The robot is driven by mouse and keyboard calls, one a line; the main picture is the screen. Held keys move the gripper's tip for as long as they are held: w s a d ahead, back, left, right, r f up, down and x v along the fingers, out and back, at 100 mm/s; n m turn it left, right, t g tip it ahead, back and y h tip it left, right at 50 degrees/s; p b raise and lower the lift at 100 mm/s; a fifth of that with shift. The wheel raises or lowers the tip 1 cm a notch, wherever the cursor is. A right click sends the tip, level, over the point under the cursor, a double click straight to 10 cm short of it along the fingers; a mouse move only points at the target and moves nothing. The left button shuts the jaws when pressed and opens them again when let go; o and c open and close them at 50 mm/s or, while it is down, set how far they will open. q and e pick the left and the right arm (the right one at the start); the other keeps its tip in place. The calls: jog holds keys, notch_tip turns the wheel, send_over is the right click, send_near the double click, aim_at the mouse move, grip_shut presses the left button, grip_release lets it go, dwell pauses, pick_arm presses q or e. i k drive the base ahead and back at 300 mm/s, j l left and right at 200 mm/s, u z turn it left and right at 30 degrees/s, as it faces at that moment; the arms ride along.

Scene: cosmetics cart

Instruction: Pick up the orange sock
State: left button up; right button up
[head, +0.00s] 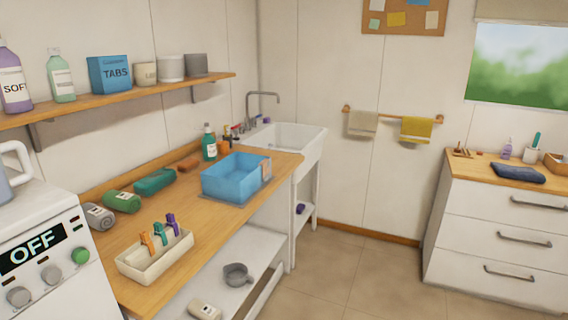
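No orange thing in view is clearly a sock. A small flat orange-brown item (188,164) lies on the wooden counter near the wall, behind a teal bundle (155,181); it is too small to tell whether it is cloth. A small orange item (224,142) stands by the green bottle near the sink, its shape unclear. An orange clip (147,242) stands in the cream tray beside teal and purple clips. Neither of my grippers is in the head view.
The wooden counter (215,212) also bears a blue bin (227,185), a green roll (122,201), a grey roll (98,217) and the cream tray (140,270). A white machine (62,292) reading OFF stands at left. The tiled floor (350,275) is clear.

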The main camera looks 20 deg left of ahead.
aim_at(265, 163)
jog(key=i+u, duration=0.15)
jog(key=i, duration=0.55)
jog(key=i+l+u, duration=0.1)
jog(key=i, duration=0.55)
jog(key=l, duration=0.1)
